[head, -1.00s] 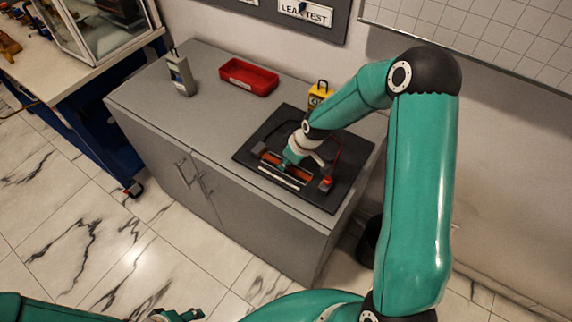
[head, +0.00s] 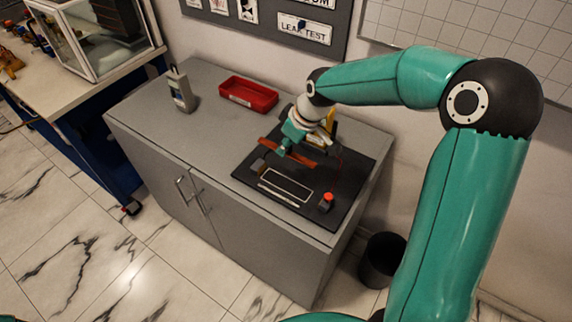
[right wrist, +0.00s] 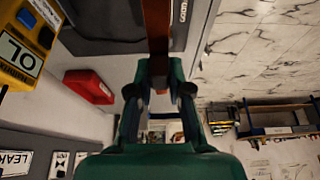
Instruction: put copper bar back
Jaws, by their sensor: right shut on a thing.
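The copper bar (head: 301,159) is a reddish-brown strip above the black mat (head: 333,205) on the grey cabinet. In the right wrist view the bar (right wrist: 157,32) runs up from between the fingertips (right wrist: 159,88). The rig's pale-outlined rectangular place (head: 286,184) on the mat shows empty in front of the bar. My left gripper is not in view.
A red tray (head: 248,95) stands at the back of the cabinet top. A grey handheld meter (head: 181,90) stands left of it. A yellow meter (right wrist: 20,55) is partly hidden behind my right gripper in the head view. A red button (head: 326,199) sits at the mat's front right.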

